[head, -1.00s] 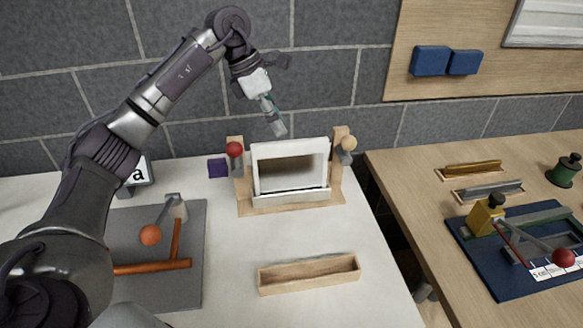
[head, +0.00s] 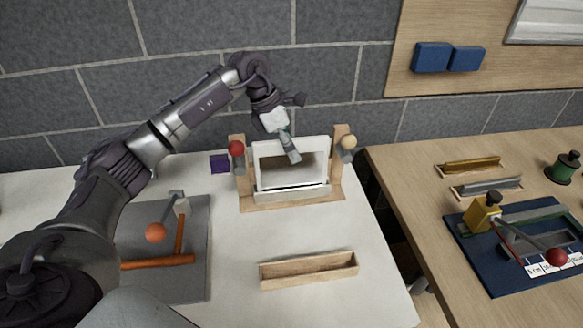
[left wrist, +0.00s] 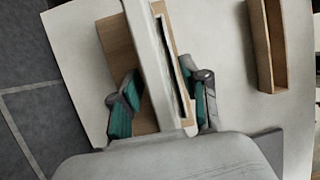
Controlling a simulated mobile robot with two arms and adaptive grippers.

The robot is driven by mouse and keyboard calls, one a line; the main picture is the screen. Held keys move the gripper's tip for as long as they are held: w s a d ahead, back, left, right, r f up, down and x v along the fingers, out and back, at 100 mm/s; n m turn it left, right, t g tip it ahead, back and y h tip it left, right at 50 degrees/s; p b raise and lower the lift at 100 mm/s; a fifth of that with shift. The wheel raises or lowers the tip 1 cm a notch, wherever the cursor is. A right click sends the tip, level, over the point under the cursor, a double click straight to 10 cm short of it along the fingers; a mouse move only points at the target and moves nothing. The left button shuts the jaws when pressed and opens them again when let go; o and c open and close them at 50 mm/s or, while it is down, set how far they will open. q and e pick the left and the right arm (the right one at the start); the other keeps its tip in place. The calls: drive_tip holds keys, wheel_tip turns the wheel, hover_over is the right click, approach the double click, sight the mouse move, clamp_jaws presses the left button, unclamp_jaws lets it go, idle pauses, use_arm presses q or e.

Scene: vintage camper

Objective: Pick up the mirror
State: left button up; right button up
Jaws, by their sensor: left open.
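The mirror (head: 308,172) has a white frame and a dark reflecting pane. It stands upright in a wooden stand (head: 335,200) with two posts, a red ball on the left one and a tan ball on the right one. My left gripper (head: 291,156) is open at the mirror's upper edge and hides part of the frame. In the left wrist view the open fingers (left wrist: 163,100) lie on either side of the mirror's frame (left wrist: 147,60), with no clear grip on it. My right gripper is out of view.
An empty wooden tray (head: 308,283) lies in front on the white table. A purple block (head: 220,164) is left of the stand, and a grey board (head: 195,285) with an orange-handled lever is at the left. A second table at the right holds a blue-based device (head: 500,280).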

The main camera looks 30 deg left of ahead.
use_arm(q)
drive_tip(key=shift+f, duration=0.25)
idle(0.4)
clamp_jaws()
